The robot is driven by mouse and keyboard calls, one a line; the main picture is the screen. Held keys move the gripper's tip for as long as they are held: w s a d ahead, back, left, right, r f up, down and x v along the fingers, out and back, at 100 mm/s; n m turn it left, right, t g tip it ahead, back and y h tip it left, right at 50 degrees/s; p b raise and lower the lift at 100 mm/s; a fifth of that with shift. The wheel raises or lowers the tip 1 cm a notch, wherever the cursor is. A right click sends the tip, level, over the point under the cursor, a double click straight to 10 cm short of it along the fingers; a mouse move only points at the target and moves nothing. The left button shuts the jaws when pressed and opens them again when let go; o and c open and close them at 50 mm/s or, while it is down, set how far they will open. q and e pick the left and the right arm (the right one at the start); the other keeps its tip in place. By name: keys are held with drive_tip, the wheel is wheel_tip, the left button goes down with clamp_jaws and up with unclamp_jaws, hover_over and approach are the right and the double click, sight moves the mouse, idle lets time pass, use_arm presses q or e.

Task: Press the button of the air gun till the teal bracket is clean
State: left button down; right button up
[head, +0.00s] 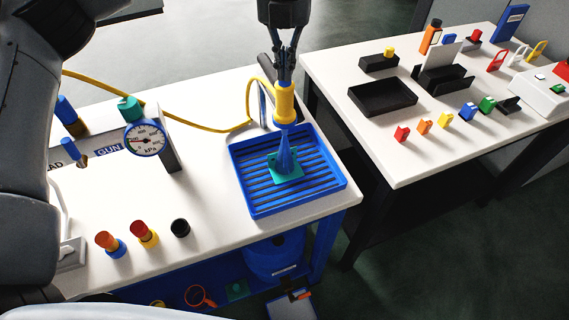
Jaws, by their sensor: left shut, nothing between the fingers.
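The air gun (285,103) is upright over the blue slatted tray, with a yellow body and a blue tapered part below it. The teal bracket (272,172) lies on the slats under that blue part, which hides its middle. I cannot tell how clean the bracket is. My left gripper (285,80) points down from the top of the view. Its fingers are shut and empty, with the tips at the top of the air gun. The button is hidden by the fingers. My right gripper is not in view.
The blue tray (338,186) sits at the bench's right end. A yellow hose (205,129) runs along the back. A pressure gauge (144,138) and several knobs stand left. Another white table (370,133) at right carries black trays and small coloured parts, beyond a gap.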

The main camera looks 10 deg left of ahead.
use_arm(q)
drive_tip(key=shift+f, duration=0.1)
drive_tip(key=shift+r+p, duration=1.85)
drive_tip(key=shift+r, duration=1.25)
